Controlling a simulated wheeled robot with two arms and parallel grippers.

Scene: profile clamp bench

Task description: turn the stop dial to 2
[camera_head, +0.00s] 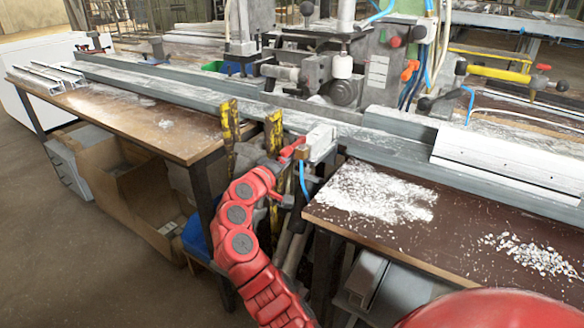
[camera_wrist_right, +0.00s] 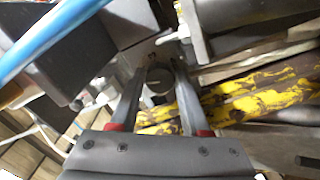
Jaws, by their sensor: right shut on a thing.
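A small dark round knob, which I take to be the stop dial (camera_wrist_right: 158,82), sits between the fingers of my right gripper (camera_wrist_right: 160,90) in the right wrist view. The two grey fingers lie on either side of it and are shut on it. I cannot read any number or mark on it. In the head view my red right arm (camera_head: 243,215) reaches up to the front of the clamp bench. Its gripper is beside the striped posts, and the dial is hidden there. My left gripper is not in view.
Yellow-and-black posts (camera_head: 229,130) stand close to the gripper and show in the right wrist view (camera_wrist_right: 255,95). A blue hose (camera_head: 303,182) hangs close by. A brown table (camera_head: 470,225) with white shavings is right; another table (camera_head: 150,125) is left.

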